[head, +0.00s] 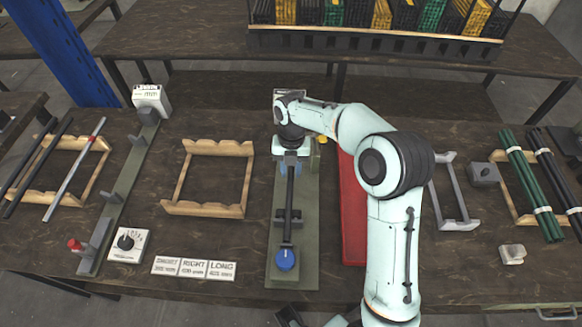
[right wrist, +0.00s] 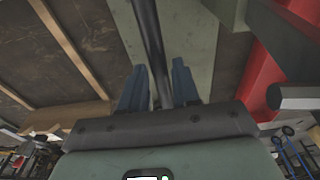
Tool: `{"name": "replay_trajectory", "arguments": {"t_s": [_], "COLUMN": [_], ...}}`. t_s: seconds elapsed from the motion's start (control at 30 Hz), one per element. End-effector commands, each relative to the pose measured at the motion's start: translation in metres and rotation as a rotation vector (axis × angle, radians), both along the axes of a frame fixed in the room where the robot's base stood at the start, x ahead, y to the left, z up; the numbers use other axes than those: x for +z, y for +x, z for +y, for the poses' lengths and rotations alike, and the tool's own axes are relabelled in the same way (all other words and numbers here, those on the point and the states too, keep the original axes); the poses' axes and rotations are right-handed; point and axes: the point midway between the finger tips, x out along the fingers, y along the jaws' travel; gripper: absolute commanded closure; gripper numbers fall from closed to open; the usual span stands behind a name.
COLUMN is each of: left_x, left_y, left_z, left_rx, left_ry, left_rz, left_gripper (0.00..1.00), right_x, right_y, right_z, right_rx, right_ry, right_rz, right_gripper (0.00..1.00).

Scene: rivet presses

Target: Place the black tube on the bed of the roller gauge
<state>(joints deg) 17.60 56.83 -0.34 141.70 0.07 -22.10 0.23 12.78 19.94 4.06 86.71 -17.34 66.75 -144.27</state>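The black tube (head: 290,195) runs lengthwise above the long green-grey bed (head: 305,262) of the middle fixture, which looks like the roller gauge. Its near end is close to the round blue part (head: 286,260), and it passes over a dark rest (head: 279,218). My right gripper (head: 290,168) points down at the tube's far end. In the right wrist view its blue fingers (right wrist: 159,88) close on both sides of the tube (right wrist: 149,40). Whether the tube touches the rest is unclear. My left gripper is not clearly in view.
A length gauge (head: 117,200) with a display stands left. An empty wooden rack (head: 206,208) is left of the bed; a red tray (head: 352,225) is close on its right, partly behind my arm. Green tubes (head: 532,185) lie far right. Label cards (head: 193,268) lie in front.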

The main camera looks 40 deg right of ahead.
Motion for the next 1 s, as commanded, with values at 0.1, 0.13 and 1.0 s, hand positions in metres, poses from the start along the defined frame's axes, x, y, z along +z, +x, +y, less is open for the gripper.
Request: {"name": "replay_trajectory", "arguments": {"t_s": [0.1,0.13,1.0], "left_x": [0.000,0.000,0.022], "left_y": [0.000,0.000,0.007], "left_z": [0.000,0.000,0.000], "left_rx": [0.000,0.000,0.000], "left_ry": [0.000,0.000,-0.001], "left_rz": [0.000,0.000,-0.008], "left_gripper": [0.57,0.57,0.57], "right_x": [0.000,0.000,0.113], "right_y": [0.000,0.000,0.011], "right_z": [0.000,0.000,-0.008], "right_rx": [0.000,0.000,0.000], "right_ry": [0.000,0.000,0.000], "right_rz": [0.000,0.000,-0.003], "right_gripper": [0.55,0.55,0.55]}}
